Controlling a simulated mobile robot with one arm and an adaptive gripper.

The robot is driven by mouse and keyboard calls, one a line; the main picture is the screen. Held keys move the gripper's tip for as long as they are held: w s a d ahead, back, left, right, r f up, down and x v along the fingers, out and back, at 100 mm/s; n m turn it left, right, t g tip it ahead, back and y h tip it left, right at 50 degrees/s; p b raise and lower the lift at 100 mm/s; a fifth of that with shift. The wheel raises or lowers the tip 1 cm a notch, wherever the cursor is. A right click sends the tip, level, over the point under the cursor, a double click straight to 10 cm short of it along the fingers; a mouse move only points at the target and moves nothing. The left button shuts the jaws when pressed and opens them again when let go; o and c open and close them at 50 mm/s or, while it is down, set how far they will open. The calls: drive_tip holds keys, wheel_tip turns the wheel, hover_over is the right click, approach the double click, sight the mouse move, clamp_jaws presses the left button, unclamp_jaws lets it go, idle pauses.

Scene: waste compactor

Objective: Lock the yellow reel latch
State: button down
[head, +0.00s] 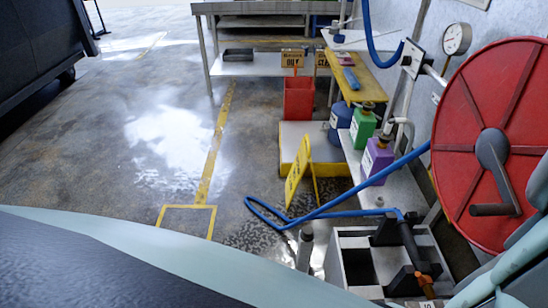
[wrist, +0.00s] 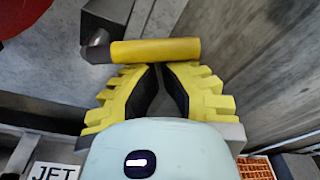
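The yellow latch (wrist: 155,51) shows in the wrist view as a short bar lying across the upper middle, joined at its left end to a dark grey block. My gripper (wrist: 162,70) has yellow ribbed fingers with black pads. They lean together at the tips, just below the bar, and nothing shows between them. I cannot tell whether the tips touch the bar. The red reel (head: 480,105) with a dark crank stands at the right in the head view, and a red edge (wrist: 15,15) shows at the wrist view's top left. The latch and gripper cannot be made out in the head view.
A blue hose (head: 340,213) runs over the floor and bench. A white-topped bench frame (head: 352,243) stands below the reel, with purple (head: 376,160) and green (head: 363,127) jugs behind. A yellow floor sign (head: 297,172) stands mid-view. Open floor lies at the left.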

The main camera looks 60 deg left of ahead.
drive_tip(key=shift+w+a+r+n+h, duration=0.15)
drive_tip(key=shift+a+r+n, duration=0.1)
drive_tip(key=shift+r+n, duration=0.5)
drive_tip(key=shift+w+a+r+n+h, duration=0.2)
drive_tip(key=shift+r+n, duration=0.35)
drive_tip(key=shift+r, duration=0.4)
drive_tip(key=shift+a+r, duration=0.1)
